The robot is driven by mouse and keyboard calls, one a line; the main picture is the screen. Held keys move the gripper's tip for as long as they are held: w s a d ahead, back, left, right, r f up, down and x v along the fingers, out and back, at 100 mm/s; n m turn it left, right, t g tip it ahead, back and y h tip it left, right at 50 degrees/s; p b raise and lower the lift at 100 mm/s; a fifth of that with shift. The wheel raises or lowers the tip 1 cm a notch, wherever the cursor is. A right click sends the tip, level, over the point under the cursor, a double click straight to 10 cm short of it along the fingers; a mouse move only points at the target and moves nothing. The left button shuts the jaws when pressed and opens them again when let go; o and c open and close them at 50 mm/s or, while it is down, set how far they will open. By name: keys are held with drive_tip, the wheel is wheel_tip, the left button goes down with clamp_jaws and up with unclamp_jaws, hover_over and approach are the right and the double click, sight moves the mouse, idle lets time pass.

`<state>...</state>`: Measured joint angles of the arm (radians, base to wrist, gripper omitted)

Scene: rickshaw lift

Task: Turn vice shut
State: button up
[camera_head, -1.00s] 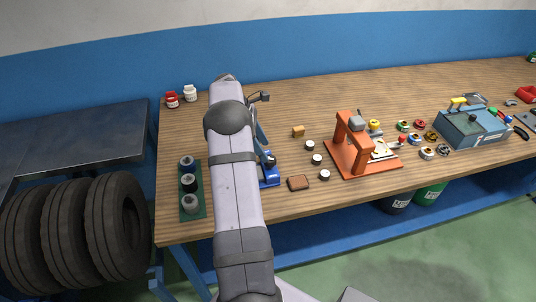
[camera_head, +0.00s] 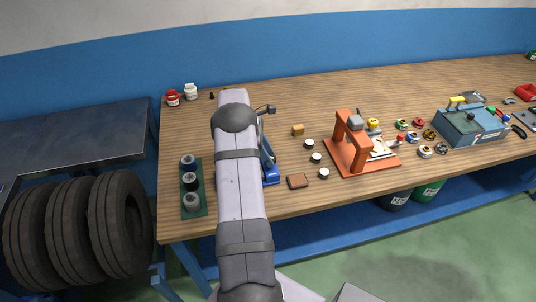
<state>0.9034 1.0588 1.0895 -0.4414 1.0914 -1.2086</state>
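A blue vice (camera_head: 269,170) stands on the wooden workbench (camera_head: 300,92), just right of my arm. Only a narrow strip of it shows. My arm hides the rest, so I cannot tell how far its jaws are open. My arm reaches from the bottom of the view up over the bench. My gripper is hidden behind the arm, and its fingers do not show. I cannot tell whether it touches the vice. A small dark part (camera_head: 271,109) sticks out to the right of the arm's upper end.
A green tray (camera_head: 205,207) with grey and black cylinders lies left of my arm. Right of the vice are a brown block (camera_head: 298,181), a small orange-brown block (camera_head: 298,130), several white-topped discs and an orange press (camera_head: 343,145). Red and white jars (camera_head: 191,91) stand at the back left.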

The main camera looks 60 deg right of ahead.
drive_tip(key=shift+m, duration=0.3)
drive_tip(key=shift+d+f+m+y+b, duration=0.1)
drive_tip(key=shift+m+y+b, duration=0.3)
drive_tip(key=shift+m+b, duration=0.3)
drive_tip(key=shift+w+d+m+g+y+b, duration=0.1)
drive_tip(key=shift+m+g+y+b, duration=0.35)
drive_tip(key=shift+m, duration=1.25)
drive_tip(key=shift+m+y, duration=0.25)
drive_tip(key=shift+m, duration=0.05)
drive_tip(key=o, duration=1.1)
drive_tip(key=shift+c, duration=0.2)
drive_tip(key=shift+r, duration=0.25)
